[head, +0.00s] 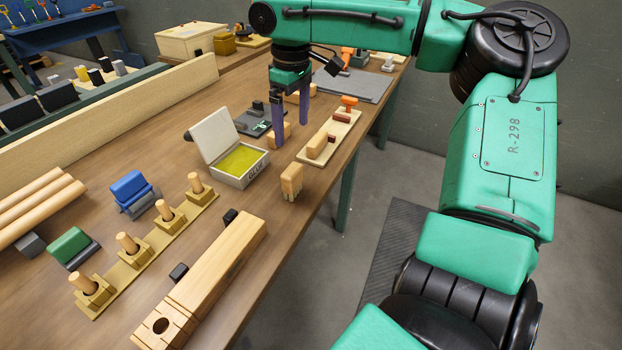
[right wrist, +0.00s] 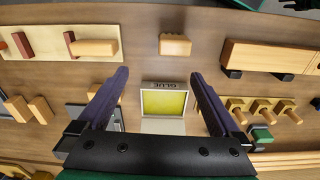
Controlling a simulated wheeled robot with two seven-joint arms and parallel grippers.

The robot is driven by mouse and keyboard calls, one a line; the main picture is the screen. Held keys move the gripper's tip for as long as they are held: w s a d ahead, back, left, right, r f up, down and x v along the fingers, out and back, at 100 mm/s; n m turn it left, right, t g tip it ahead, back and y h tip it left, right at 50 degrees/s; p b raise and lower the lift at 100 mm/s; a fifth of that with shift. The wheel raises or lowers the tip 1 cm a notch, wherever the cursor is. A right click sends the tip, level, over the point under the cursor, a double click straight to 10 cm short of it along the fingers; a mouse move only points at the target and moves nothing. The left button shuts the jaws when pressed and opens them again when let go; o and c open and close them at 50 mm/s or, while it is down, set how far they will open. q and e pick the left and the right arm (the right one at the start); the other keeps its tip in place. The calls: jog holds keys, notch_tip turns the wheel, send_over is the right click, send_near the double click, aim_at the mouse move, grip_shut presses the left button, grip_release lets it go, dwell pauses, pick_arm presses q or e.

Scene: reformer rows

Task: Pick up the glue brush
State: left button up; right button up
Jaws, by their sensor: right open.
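The glue brush looks to be the short, pale wooden block with a notched lower end (head: 291,180), near the table's right edge in the head view. It also shows in the right wrist view, top centre (right wrist: 175,45). The open glue box (head: 240,165) with yellow inside lies to its left; in the right wrist view the box (right wrist: 163,120) shows between my fingers. My right gripper (head: 292,135) is open and empty, pointing down above the table, behind the brush in the head view and apart from it. My left gripper is not in view.
A long wooden beam (head: 215,275) lies in front of the brush. A pegged board (head: 150,245) stands left of it. A pale board with wooden blocks (head: 335,135) lies behind, near the right edge. The table around the brush is mostly bare.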

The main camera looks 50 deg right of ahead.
jog(key=a, duration=0.2)
send_over(292, 180)
jog(key=w+d, duration=0.2)
jog(key=shift+n, duration=0.4)
jog(key=f, duration=0.2)
jog(key=f+b, duration=0.1)
jog(key=f, duration=0.2)
jog(key=shift+s+d+f, duration=0.15)
jog(key=shift+s+f, duration=0.05)
jog(key=shift+f, duration=0.15)
jog(key=f, duration=0.8)
jog(key=shift+w, duration=0.3)
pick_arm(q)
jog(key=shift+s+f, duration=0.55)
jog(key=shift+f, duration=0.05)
pick_arm(e)
jog(key=c, duration=1.4)
